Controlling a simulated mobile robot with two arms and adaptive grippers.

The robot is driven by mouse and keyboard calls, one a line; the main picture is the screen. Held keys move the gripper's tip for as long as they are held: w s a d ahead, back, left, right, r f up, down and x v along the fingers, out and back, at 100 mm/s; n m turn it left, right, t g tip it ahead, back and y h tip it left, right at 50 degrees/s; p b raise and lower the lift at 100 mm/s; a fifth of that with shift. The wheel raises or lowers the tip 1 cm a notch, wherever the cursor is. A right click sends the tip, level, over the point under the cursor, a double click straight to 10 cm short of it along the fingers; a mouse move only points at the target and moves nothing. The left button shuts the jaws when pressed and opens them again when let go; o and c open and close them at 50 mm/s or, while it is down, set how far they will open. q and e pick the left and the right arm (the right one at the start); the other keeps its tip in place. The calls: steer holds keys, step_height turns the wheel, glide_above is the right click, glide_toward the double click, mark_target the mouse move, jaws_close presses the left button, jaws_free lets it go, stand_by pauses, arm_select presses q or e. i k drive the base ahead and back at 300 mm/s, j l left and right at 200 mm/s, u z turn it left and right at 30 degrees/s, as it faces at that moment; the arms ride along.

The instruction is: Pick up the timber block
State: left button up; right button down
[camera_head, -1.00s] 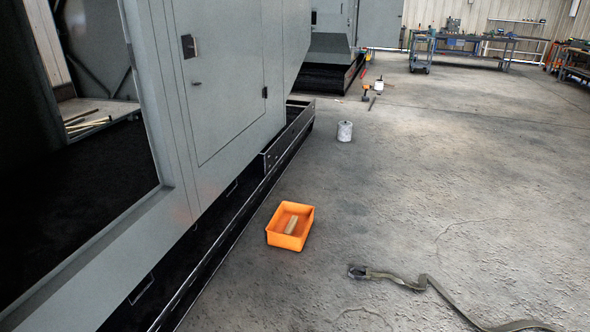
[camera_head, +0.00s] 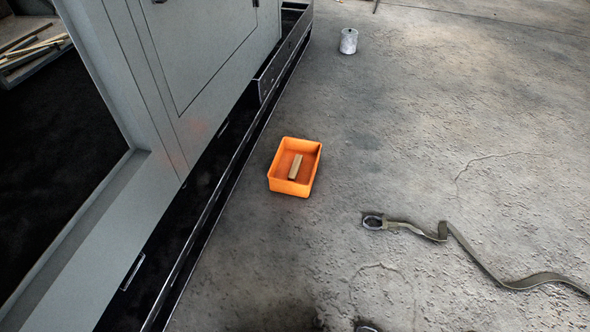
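The timber block (camera_head: 295,167) is a small, pale tan wooden piece. It lies inside the orange bin (camera_head: 312,172), which stands on the concrete floor near the middle of the view. The block rests on the bin's floor, clear of the rim. Neither of my grippers can be made out. Dark shapes at the bottom edge are too cut off to identify.
A grey metal enclosure (camera_head: 215,50) with a dark base rail fills the left side. A ratchet-like strap (camera_head: 430,233) lies on the floor to the right. A white can (camera_head: 348,41) stands behind the bin. The concrete around the bin is clear.

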mark_target(295, 168)
steer(key=i+j, duration=0.65)
steer(key=j, duration=0.15)
